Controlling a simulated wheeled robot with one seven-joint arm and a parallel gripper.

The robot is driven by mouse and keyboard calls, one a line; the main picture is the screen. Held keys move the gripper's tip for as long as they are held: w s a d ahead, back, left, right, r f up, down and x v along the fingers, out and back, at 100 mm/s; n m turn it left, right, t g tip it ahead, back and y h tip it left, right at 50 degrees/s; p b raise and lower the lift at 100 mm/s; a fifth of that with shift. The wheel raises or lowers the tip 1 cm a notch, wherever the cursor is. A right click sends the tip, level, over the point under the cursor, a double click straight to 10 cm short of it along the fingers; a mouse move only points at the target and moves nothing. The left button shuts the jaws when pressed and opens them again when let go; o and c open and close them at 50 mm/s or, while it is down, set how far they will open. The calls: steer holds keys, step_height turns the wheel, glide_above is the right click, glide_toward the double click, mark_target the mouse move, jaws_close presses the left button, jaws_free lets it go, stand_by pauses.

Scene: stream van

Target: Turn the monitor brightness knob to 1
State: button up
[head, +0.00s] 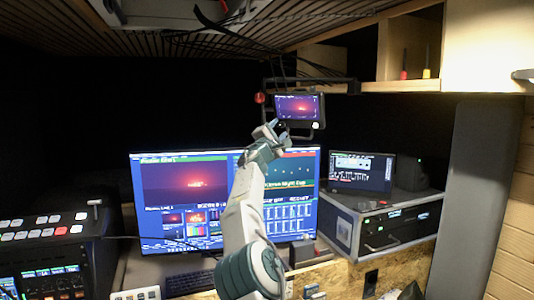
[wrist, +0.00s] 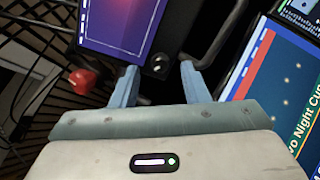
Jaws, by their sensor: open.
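The small monitor (head: 298,107) hangs above the desk in the head view, its screen showing a red and purple picture. In the wrist view, part of its screen (wrist: 118,22) shows at the top. A round dark knob (wrist: 159,65) sits by the screen's corner, between my fingertips in that picture. I cannot make out its mark or number. My gripper (head: 278,130) is just below and left of the monitor in the head view. In the wrist view, my gripper (wrist: 158,73) is open, with its fingers either side of the knob. Contact cannot be told.
A red ball-shaped part (wrist: 82,80) is left of my fingers in the wrist view. A large screen (head: 180,200) stands behind my arm. A laptop-like display (head: 362,172) sits on a rack case (head: 343,228) at right. A control panel (head: 45,232) is at left.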

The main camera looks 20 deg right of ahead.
steer(key=b+v, duration=1)
steer(key=v, duration=0.2)
steer(key=shift+d, duration=0.1)
